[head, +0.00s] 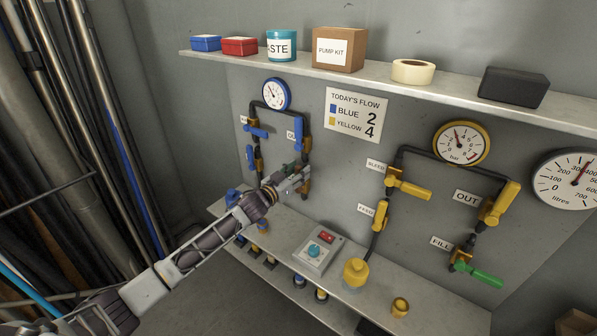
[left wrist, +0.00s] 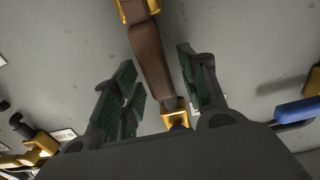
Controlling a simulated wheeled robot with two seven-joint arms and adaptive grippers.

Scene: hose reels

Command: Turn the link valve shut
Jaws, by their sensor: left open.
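In the head view, my left arm reaches from the lower left to the blue-gauge pipework (head: 305,142) on the back wall. My left gripper (head: 296,178) is open at the lower right of that pipework and hides part of it. In the left wrist view, the two dark green finger pads of my left gripper (left wrist: 160,92) stand apart. A brown bar (left wrist: 150,55) with brass-coloured fittings at both ends runs between them, with gaps at both sides. It may be the link valve's handle; no readable label confirms this. My right gripper is not in view.
Blue valve handles (head: 257,132) are close by on the same pipework; one (left wrist: 297,112) shows at the right of the wrist view. Yellow-gauge pipework (head: 415,152) is further right. A bench (head: 335,295) with a control box (head: 320,252) is below, a loaded shelf (head: 370,75) above.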

